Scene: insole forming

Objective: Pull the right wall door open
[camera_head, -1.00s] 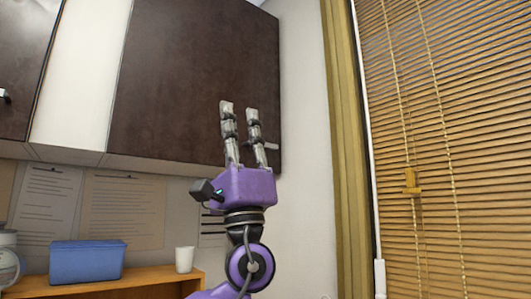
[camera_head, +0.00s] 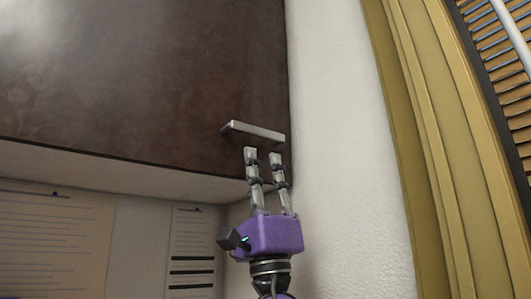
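The right wall door (camera_head: 130,75) is a dark brown cabinet front that fills the upper left of the head view and looks shut. Its silver bar handle (camera_head: 255,131) sits near the lower right corner.
A white wall (camera_head: 335,130) is right of the cabinet, then a yellow curtain (camera_head: 425,150) and a window blind (camera_head: 507,60). Papers (camera_head: 60,235) hang on the wall below the cabinet.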

